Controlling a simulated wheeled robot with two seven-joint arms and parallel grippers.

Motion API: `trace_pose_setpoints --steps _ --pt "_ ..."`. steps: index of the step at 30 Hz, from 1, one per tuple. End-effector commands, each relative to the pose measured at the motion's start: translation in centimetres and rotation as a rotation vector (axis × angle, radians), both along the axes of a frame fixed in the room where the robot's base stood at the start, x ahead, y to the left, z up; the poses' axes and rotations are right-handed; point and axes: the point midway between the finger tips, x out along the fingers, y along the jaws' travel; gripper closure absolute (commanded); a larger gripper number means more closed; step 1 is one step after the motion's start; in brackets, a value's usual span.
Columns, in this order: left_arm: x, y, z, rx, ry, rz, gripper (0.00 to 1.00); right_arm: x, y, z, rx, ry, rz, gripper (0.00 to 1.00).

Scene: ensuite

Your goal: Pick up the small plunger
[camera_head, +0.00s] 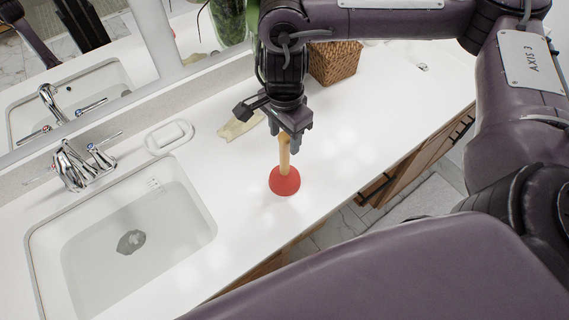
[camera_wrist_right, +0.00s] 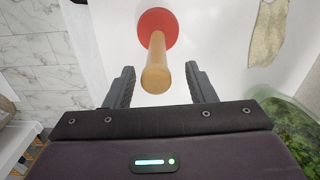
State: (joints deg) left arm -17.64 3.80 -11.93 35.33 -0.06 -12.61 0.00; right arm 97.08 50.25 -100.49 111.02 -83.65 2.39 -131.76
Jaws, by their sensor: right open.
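The small plunger (camera_head: 284,179) stands upright on the white counter, with a red rubber cup and a light wooden handle. In the right wrist view the plunger (camera_wrist_right: 156,65) shows its handle end pointing toward me, between the fingers. My right gripper (camera_head: 288,137) is over the top of the handle in the head view. In the right wrist view the right gripper (camera_wrist_right: 160,88) is open, with one finger on each side of the handle end and a gap on both sides. My left gripper is not in view.
A sink (camera_head: 130,240) with a chrome faucet (camera_head: 75,165) is at the left. A soap dish (camera_head: 169,136), a beige cloth-like item (camera_head: 241,126) and a wicker basket (camera_head: 335,62) stand behind the plunger. The counter's front edge drops off at the right.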

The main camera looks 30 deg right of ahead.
Motion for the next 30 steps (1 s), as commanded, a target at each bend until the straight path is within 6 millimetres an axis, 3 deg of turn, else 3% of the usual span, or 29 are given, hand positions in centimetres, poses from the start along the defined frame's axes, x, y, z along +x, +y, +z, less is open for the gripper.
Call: trace_pose_setpoints --steps 9,19,30 --pt "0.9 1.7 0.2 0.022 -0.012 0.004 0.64 -0.6 0.1 -3.7 0.0 0.004 -0.002 0.5" --pt "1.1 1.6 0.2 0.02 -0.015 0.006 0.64 -0.5 0.1 -4.0 0.0 0.001 0.0 0.5" --pt "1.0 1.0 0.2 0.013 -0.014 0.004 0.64 -0.5 0.1 -4.0 -0.001 0.001 0.0 0.96"
